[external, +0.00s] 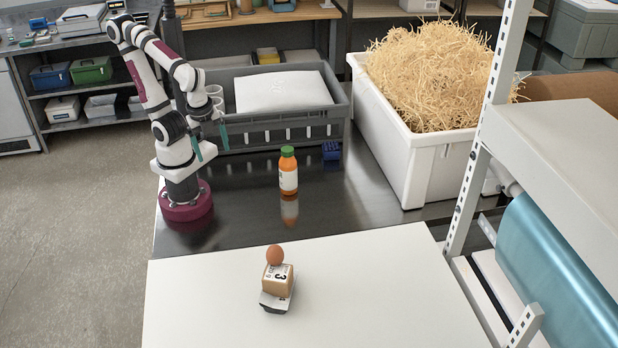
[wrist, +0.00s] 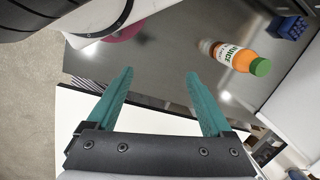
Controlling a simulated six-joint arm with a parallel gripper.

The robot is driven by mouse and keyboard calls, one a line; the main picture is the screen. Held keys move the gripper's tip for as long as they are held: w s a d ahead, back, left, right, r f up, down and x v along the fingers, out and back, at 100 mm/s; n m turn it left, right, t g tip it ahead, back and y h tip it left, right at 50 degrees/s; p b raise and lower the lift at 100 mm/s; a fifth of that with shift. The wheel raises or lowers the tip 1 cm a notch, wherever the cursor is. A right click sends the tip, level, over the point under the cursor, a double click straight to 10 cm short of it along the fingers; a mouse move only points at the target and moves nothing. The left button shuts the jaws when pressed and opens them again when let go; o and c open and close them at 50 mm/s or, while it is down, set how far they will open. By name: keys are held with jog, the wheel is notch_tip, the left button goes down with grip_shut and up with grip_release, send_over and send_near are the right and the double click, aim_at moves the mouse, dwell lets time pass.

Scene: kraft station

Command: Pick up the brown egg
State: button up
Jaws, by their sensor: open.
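The brown egg (external: 275,254) rests on top of a small cardboard box with a "3" on it (external: 278,279) in the external view. The box sits on a small grey-and-white device (external: 274,302) on the white tabletop. My gripper (external: 211,142) is far from the egg, behind and to the left of it, above the dark table near my base. In the wrist view my gripper's two green fingers (wrist: 158,90) are spread apart with nothing between them. The egg does not show in the wrist view.
An orange juice bottle with a green cap (external: 288,172) stands on the dark table, also in the wrist view (wrist: 236,58). A grey crate (external: 270,133) and blue block (external: 331,150) are behind. A white bin of straw (external: 425,165) stands right. The white tabletop (external: 380,290) is mostly clear.

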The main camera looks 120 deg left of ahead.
jog(key=w+a+f+t, duration=0.1)
jog(key=w+f+t, duration=0.1)
jog(key=w, duration=0.6)
jog(key=w+a+f+t, duration=0.1)
jog(key=w+f+t, duration=0.15)
jog(key=w, duration=0.45)
jog(key=m+t+h, duration=0.2)
jog(key=t+h, duration=0.5)
jog(key=h, duration=0.3)
send_near(275, 255)
notch_tip(275, 255, down, 3)
jog(key=w, duration=0.1)
jog(key=x, duration=0.7)
jog(key=shift+w+d, duration=0.3)
jog(key=shift+d, duration=0.05)
jog(key=shift+r, duration=0.1)
jog(key=c, duration=1.1)
jog(key=shift+o, duration=0.2)
jog(key=shift+r, duration=0.1)
